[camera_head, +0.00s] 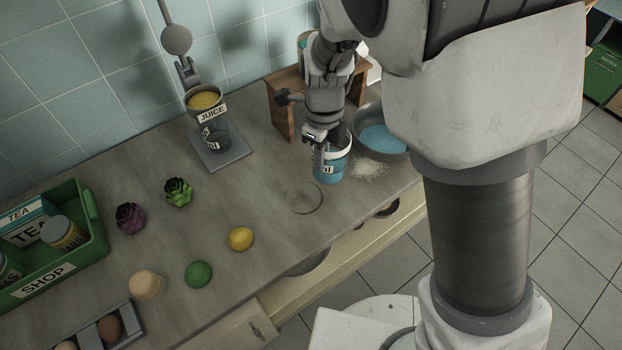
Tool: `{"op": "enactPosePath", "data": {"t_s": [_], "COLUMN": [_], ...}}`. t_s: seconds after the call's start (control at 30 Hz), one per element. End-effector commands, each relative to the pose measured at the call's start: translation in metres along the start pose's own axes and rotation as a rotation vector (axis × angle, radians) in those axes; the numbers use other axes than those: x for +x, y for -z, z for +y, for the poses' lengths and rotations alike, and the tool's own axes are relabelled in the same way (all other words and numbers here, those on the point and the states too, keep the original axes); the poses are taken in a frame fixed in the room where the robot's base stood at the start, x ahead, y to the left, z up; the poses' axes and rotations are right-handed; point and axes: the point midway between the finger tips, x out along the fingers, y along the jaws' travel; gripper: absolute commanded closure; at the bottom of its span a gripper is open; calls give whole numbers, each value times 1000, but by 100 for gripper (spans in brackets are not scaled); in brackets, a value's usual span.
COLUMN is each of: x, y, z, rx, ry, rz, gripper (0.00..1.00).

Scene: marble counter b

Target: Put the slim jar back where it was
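A blue jar (331,169) with a white upper band and dark lettering is at the right part of the counter, beside the bowl. It is the likely slim jar, though its label is mostly covered. My gripper (320,152) reaches down to its left rim, with a finger in front of it. I cannot tell whether the fingers are closed on it, or whether the jar rests on the counter or is slightly raised. A faint dark ring mark (303,198) shows on the bare counter just in front and left of the jar.
A bowl of blue contents (382,140) and a pale grainy spill (371,171) are right of the jar. A wooden stand (281,107) is behind my gripper. A juice container (206,101) is at a grey stand. A green shop crate (92,232) is left.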

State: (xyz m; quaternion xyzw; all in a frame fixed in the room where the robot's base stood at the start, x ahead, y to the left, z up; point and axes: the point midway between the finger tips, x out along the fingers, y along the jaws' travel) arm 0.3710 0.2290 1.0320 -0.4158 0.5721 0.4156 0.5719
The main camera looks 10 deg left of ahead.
Motion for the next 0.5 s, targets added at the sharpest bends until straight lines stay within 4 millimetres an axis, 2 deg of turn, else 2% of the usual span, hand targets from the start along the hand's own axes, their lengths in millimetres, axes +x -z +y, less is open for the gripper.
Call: {"op": "enactPosePath", "data": {"t_s": [0.03, 0.2, 0.37, 0.5], "x": [5, 15, 24, 44], "y": [-3, -10, -10, -10], "z": [9, 24, 26, 26], "rx": [-4, -2, 1, 3], "ry": [-1, 0, 0, -1], "rz": [1, -1, 1, 2], "gripper": [100, 100, 100, 100]}}
